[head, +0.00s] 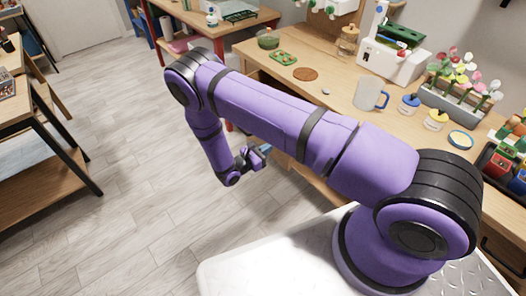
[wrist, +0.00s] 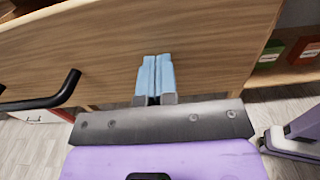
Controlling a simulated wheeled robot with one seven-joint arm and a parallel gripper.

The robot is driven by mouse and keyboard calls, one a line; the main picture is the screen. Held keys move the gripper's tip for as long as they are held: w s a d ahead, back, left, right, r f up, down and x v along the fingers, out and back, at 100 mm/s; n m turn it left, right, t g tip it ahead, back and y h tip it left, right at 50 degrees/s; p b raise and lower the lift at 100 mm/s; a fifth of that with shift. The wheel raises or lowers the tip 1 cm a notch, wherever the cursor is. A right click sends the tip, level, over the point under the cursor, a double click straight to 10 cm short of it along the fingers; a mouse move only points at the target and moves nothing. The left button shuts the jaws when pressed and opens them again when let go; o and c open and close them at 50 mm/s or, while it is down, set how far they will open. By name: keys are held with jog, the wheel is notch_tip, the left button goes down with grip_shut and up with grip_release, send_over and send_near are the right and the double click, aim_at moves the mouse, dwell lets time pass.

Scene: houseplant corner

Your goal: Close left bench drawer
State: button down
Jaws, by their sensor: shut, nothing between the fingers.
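A wooden drawer front (wrist: 190,45) fills much of the wrist view, with a black bar handle (wrist: 45,98) at its left. My gripper (wrist: 157,62) is shut and empty, its blue fingertips together at the drawer front, right of the handle. I cannot tell whether they touch it. In the head view, my gripper (head: 265,149) is beside the front of the wooden bench (head: 325,92). My purple arm hides much of the bench front there, so how far the drawer stands out cannot be told.
The bench top holds a clear mug (head: 370,94), a white machine (head: 392,62), a flower planter (head: 455,95) and a brown coaster (head: 305,74). The wooden floor (head: 120,190) left of my arm is clear. A dark-legged table (head: 45,120) stands at the far left.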

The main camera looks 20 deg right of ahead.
jog(key=shift+d, duration=0.1)
jog(key=x, duration=2.6)
jog(key=shift+f, duration=0.1)
jog(key=shift+w+d, duration=0.15)
jog(key=shift+d, duration=0.2)
jog(key=shift+d, duration=0.15)
jog(key=shift+a, duration=0.35)
jog(key=v, duration=1.4)
jog(key=shift+a, duration=0.1)
